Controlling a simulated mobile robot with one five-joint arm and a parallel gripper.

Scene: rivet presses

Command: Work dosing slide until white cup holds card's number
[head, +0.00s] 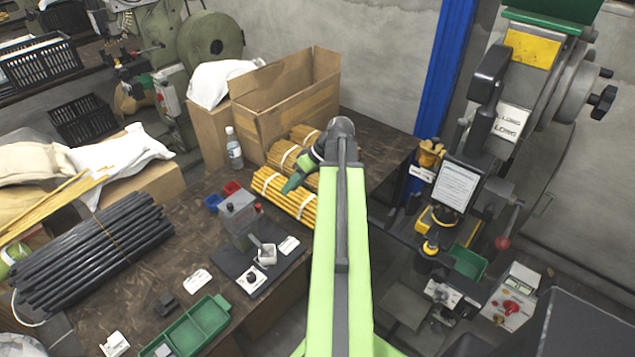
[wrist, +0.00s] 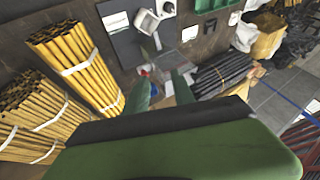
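A grey dosing unit (head: 238,212) with a small red knob (head: 258,207) stands on a dark base plate (head: 228,262) on the bench. A small white cup (head: 267,256) sits at its front, by a grey spout-like part. The cup's contents cannot be made out. My gripper (head: 291,184) is above the yellow rods, right of the unit and apart from it. In the wrist view my gripper's green fingers (wrist: 162,93) are spread with nothing between them.
Bundled yellow rods (head: 285,196) lie below my gripper. Black rods (head: 90,245) lie at left. A green tray (head: 190,330) is in front. A bottle (head: 234,148) and cardboard box (head: 285,100) stand behind. A press (head: 480,150) is at right.

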